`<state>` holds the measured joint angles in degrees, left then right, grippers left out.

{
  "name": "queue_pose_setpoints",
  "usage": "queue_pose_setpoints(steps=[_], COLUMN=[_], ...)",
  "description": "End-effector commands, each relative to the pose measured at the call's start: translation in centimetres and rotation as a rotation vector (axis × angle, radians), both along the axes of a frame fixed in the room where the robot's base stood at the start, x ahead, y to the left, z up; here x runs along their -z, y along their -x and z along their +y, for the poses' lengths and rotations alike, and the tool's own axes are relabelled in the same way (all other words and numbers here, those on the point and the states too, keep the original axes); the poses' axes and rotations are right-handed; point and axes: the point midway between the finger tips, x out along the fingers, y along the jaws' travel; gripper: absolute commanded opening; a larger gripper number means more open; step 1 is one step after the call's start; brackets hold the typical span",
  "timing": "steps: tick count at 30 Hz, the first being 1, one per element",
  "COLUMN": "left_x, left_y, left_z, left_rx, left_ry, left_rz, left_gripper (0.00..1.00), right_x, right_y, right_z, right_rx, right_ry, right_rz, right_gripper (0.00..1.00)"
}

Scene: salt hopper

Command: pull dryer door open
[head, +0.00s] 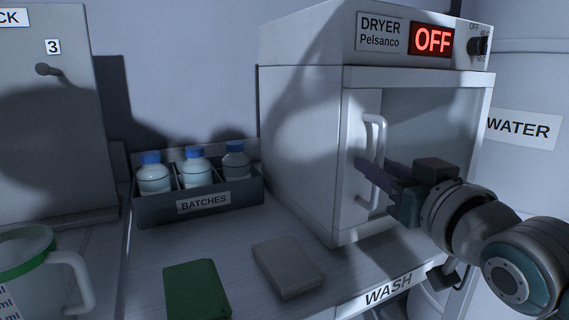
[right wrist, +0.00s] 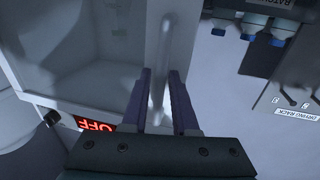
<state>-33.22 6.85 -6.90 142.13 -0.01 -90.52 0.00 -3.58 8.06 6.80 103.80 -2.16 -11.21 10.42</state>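The dryer (head: 300,140) stands at the back right with its display reading OFF. Its door (head: 357,188) appears closed, with a pale vertical handle (head: 381,130) near its left edge and a large window. My right gripper (head: 373,167) is at the handle, coming from the right. In the right wrist view, the two purple fingers (right wrist: 160,74) are apart, with the handle (right wrist: 164,40) running between them. Gaps show on both sides of the handle, so the fingers look open around it. Contact at the far tips cannot be told. My left gripper is not in view.
A BATCHES crate (head: 150,210) with blue-capped bottles stands left of the dryer. A green block (head: 195,290) and a grey block (head: 288,268) lie on the counter before it. A green-rimmed jug (head: 30,270) is at front left. A WATER tank (head: 525,85) stands at right.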

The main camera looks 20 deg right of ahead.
Motion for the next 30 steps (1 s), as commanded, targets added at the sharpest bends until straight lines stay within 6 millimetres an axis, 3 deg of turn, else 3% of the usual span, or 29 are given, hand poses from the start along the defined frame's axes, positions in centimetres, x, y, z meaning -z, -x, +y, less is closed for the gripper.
queue_pose_setpoints(steps=[5,13,30], left_x=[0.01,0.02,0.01], left_y=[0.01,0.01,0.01], left_z=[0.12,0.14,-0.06], left_rx=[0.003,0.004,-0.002], left_ry=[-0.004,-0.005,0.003], left_rz=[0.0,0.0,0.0], left_gripper=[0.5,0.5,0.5], right_x=[0.01,0.02,0.02], right_y=[0.01,0.03,0.04], right_z=[0.01,0.01,0.02], right_rx=[0.0,0.0,-0.001], right_ry=[0.0,0.0,0.0], right_rz=[0.0,0.0,0.0], right_gripper=[0.27,0.0,0.0])
